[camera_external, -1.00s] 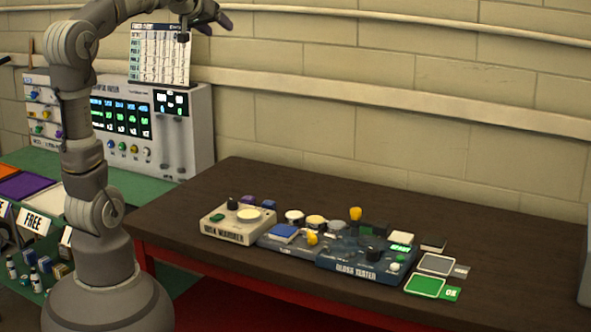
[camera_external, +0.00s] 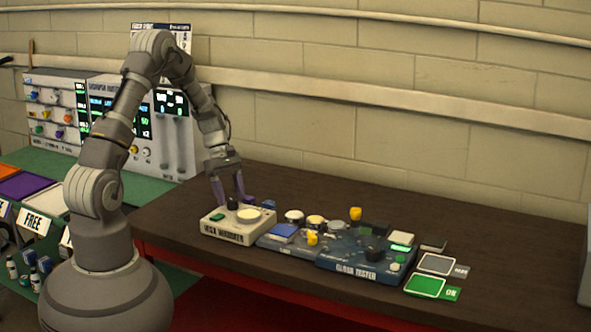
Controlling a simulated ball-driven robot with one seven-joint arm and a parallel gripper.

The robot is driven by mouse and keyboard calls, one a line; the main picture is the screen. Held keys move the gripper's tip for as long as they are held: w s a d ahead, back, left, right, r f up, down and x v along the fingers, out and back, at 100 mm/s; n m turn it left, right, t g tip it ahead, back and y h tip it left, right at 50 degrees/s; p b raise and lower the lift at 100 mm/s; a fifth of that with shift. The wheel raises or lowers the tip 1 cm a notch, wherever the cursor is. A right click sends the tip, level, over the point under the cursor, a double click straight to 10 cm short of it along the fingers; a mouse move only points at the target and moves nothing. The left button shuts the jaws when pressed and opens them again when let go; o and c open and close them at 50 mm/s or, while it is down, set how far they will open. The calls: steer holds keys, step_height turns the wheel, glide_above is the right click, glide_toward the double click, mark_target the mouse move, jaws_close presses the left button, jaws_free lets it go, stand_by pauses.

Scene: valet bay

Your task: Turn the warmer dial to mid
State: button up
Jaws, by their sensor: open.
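The warmer (camera_external: 236,228) is a cream box with a label on its front, at the left end of the dark table. On its top are a black dial (camera_external: 233,204), a pale round plate (camera_external: 249,216) and a green button (camera_external: 216,217). The dial's setting is too small to read. My gripper (camera_external: 229,198) points down at the dial, its purple fingers apart, one to each side of it in this view. I cannot tell whether the fingers touch the dial.
Right of the warmer, a blue tester box (camera_external: 350,262) and small jars (camera_external: 294,216) stand close by. A green card (camera_external: 425,286) and a grey card (camera_external: 436,263) lie farther right.

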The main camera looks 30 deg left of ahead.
steer(key=shift+s+d+f, duration=0.1)
steer(key=shift+d+f, duration=0.1)
steer(key=shift+f, duration=0.2)
steer(key=c, duration=1)
